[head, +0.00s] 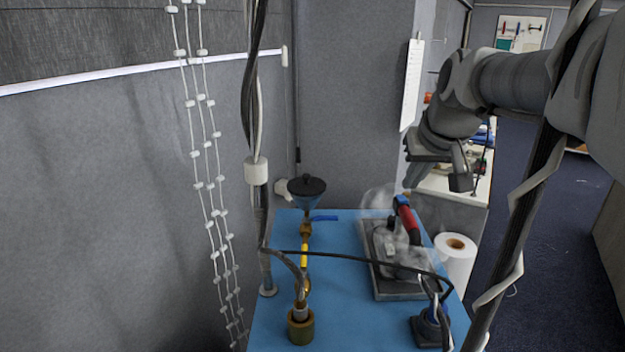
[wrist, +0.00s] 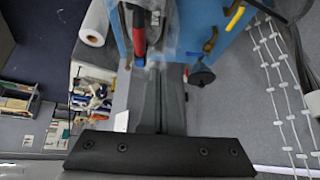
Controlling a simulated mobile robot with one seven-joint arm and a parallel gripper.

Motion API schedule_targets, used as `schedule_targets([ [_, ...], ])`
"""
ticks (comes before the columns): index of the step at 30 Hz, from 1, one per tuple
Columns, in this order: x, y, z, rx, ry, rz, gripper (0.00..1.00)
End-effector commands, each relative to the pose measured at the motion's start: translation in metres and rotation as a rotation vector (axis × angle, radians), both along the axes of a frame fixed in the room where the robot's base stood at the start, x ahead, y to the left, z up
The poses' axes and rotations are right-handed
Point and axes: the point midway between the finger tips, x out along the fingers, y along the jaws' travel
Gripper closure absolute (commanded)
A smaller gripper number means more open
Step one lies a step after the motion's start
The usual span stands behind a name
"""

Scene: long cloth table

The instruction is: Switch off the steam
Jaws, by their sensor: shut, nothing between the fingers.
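White steam (head: 378,202) hangs around an iron (head: 384,240) with a red and blue handle, standing on a grey plate on the blue table (head: 345,300). The iron's red handle also shows in the wrist view (wrist: 139,40). Left of it is a brass pipe with a blue lever (head: 325,218) pointing right across the pipe and a yellow lever (head: 304,256) lying along it. Both levers show in the wrist view, blue (wrist: 194,54) and yellow (wrist: 235,18). My gripper (head: 408,184) is shut and empty, above and behind the iron, touching nothing.
A black-capped blue funnel (head: 307,190) tops the pipe. A black hose (head: 360,256) crosses the table to a blue-black device (head: 430,328) at front right. A white roll (head: 456,247) stands right of the table. Hanging cables (head: 254,100) and beaded cords (head: 205,150) are at left.

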Motion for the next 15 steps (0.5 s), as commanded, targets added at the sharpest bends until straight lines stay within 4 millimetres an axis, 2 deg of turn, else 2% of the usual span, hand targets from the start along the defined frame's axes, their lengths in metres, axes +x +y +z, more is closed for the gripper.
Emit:
schedule_targets([
  [1, 0.015, -0.008, 0.003, -0.001, -0.004, -0.006, 1.0],
  [6, 0.055, -0.029, 0.008, -0.012, -0.026, -0.017, 1.0],
  [10, 0.077, -0.041, 0.01, -0.019, -0.039, -0.022, 1.0],
  [15, 0.092, -0.05, 0.01, -0.026, -0.048, -0.025, 1.0],
])
